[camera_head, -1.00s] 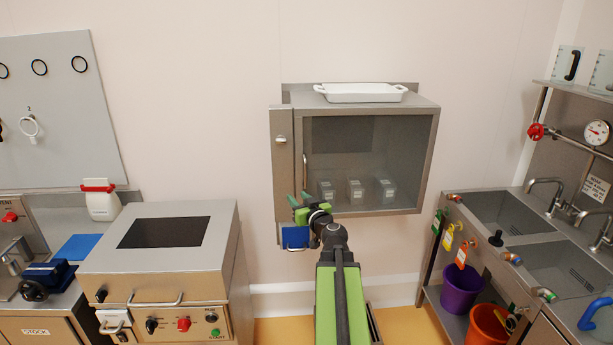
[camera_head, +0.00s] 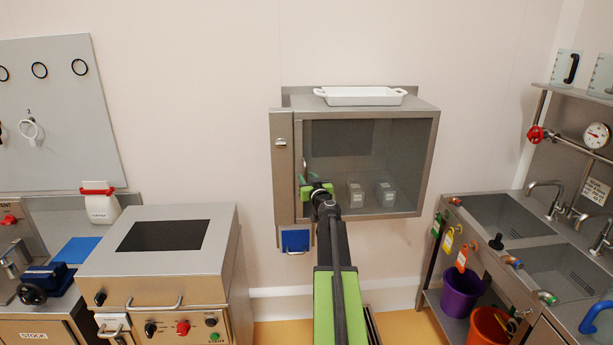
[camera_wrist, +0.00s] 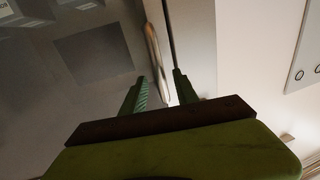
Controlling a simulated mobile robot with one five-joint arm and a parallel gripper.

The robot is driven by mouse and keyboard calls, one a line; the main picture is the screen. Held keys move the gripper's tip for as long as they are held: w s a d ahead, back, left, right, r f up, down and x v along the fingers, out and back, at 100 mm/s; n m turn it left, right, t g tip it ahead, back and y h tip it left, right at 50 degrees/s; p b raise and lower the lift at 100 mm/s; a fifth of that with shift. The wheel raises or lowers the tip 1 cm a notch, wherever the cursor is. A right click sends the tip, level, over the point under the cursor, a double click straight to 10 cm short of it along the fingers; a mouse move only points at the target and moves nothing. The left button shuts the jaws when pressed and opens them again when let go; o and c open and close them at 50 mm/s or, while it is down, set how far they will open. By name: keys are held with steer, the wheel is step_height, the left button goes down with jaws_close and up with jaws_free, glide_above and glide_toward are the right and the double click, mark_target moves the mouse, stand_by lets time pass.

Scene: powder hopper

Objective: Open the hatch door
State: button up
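The hatch is a steel wall cabinet with a dark glass door (camera_head: 405,150). The door is closed. Its vertical handle (camera_head: 304,168) is at the door's left edge, and the handle also shows in the wrist view (camera_wrist: 154,45). My gripper (camera_head: 308,180) is in front of the door, at the lower part of the handle. In the wrist view my gripper's green fingers (camera_wrist: 160,82) are apart, with the handle's near end between them in the picture. I cannot tell whether a finger touches the handle. My arm hides part of the cabinet's lower edge.
A white dish (camera_head: 360,96) sits on top of the cabinet. Clear blocks (camera_head: 386,194) are inside. A narrow steel panel (camera_head: 283,165) borders the door on the left, with a blue box (camera_head: 296,240) below. A steel machine (camera_head: 160,250) is at left, sinks (camera_head: 500,220) at right.

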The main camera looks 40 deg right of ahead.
steer(key=shift+x, duration=1.5)
steer(key=shift+a, duration=0.1)
jaws_close()
